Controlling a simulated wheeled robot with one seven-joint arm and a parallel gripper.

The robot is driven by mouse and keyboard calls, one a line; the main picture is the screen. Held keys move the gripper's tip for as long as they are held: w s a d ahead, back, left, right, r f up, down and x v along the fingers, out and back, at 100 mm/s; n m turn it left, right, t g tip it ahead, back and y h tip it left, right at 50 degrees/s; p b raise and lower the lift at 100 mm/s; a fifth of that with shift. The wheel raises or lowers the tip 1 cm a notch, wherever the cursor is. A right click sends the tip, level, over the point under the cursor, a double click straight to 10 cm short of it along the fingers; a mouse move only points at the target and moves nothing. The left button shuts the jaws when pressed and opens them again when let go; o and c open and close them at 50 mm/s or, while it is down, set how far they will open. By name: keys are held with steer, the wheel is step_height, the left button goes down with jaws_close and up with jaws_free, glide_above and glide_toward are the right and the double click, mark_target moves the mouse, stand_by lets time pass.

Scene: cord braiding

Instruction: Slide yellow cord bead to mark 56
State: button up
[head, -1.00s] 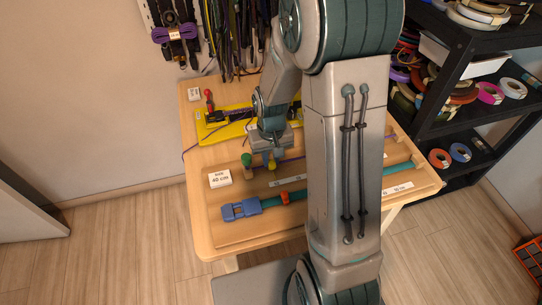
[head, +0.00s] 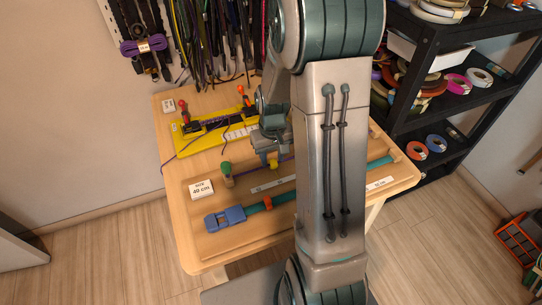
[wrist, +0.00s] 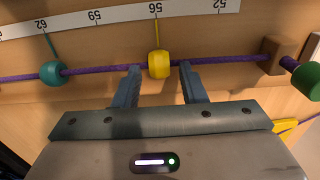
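The yellow bead (wrist: 158,65) sits on the purple cord (wrist: 220,63), and its thin yellow pointer reaches the ruler strip (wrist: 125,13) at the 56 label. My gripper (wrist: 160,68) is open, one finger on each side of the bead, with a visible gap on both sides. A teal bead (wrist: 53,73) is on the same cord to the left, its pointer at 62. In the head view, my gripper (head: 268,160) is low over the cord on the board, and the yellow bead (head: 273,163) shows in small part by the fingers.
A wooden post (wrist: 276,54) and a green knob (wrist: 306,80) stand at the cord's right end in the wrist view. On the table, a blue buckle (head: 225,217) on a teal strap lies in front, a 40 cm block (head: 201,189) left, a yellow jig (head: 205,138) behind.

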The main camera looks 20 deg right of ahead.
steer(key=shift+r, duration=0.1)
step_height(320, 180, up, 14)
steer(key=p, duration=0.1)
stand_by(0.5)
steer(key=shift+f, duration=0.2)
steer(key=s+a+r+t+p, duration=0.1)
steer(key=s+a+r, duration=0.2)
steer(key=s, duration=0.4)
steer(key=s+a+r+t+p, duration=0.1)
steer(key=s+a+r+p, duration=0.1)
steer(key=s+r, duration=0.3)
steer(key=shift+s+a+t, duration=0.4)
steer(key=shift+s+a, duration=0.4)
steer(key=shift+s, duration=0.35)
